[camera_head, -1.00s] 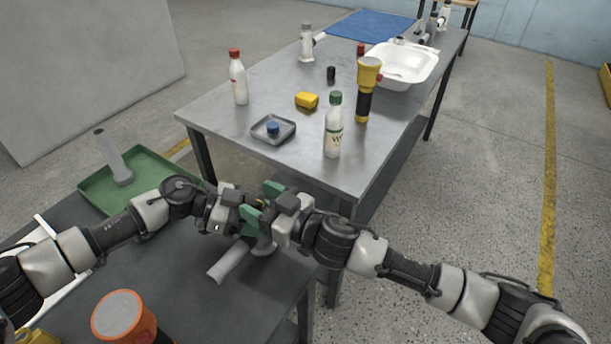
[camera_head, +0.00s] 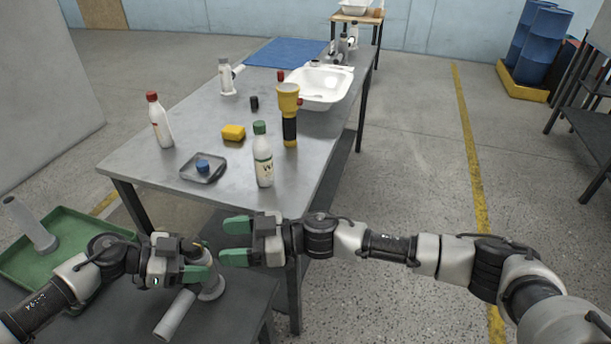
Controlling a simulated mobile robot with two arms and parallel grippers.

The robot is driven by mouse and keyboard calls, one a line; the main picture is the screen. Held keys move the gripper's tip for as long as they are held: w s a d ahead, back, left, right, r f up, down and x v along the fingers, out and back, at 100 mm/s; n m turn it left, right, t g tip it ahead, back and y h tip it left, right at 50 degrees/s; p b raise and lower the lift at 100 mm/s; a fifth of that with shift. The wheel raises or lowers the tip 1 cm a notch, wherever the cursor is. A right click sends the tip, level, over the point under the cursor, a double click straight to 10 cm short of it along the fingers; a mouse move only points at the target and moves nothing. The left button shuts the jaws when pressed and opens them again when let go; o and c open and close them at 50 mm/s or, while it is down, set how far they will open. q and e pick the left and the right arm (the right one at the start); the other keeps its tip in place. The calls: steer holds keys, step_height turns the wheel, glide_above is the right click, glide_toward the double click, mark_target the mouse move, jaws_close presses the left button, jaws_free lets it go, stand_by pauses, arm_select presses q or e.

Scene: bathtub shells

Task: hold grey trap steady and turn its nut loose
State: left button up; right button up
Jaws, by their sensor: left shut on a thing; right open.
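The grey trap (camera_head: 175,316) is at the dark near table's right end, its pipe slanting down to the left and its curved part showing beside the gripper. My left gripper (camera_head: 204,268) is shut on the trap's upper part and hides much of it. The trap's nut cannot be made out clearly behind the fingers. My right gripper (camera_head: 236,241) is open and empty, just right of and above the left one, its green fingers pointing left, apart from the trap.
A green tray (camera_head: 75,229) with another grey pipe piece (camera_head: 30,225) is at left.

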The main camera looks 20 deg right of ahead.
steer(key=d, duration=0.5)
steer(key=w+d+r+n+t, duration=0.2)
steer(key=w+d+n+t, duration=0.35)
steer(key=w, duration=0.65)
steer(key=w+d+f+t+h, duration=0.1)
steer(key=d+t, duration=0.1)
steer(key=w+d+f+m+t+h, duration=0.1)
steer(key=w+d+t+h, duration=0.1)
steer(key=d, duration=0.1)
steer(key=w+d+f+t+h, duration=0.2)
steer(key=t, duration=0.1)
steer(key=shift+w+d+f+m, duration=0.1)
steer(key=shift+w+d+m, duration=0.15)
steer(key=shift+m, duration=0.1)
steer(key=shift+w+d+f+t+h, duration=0.15)
steer(key=shift+d+f+t+h, duration=0.15)
steer(key=shift+f, duration=0.1)
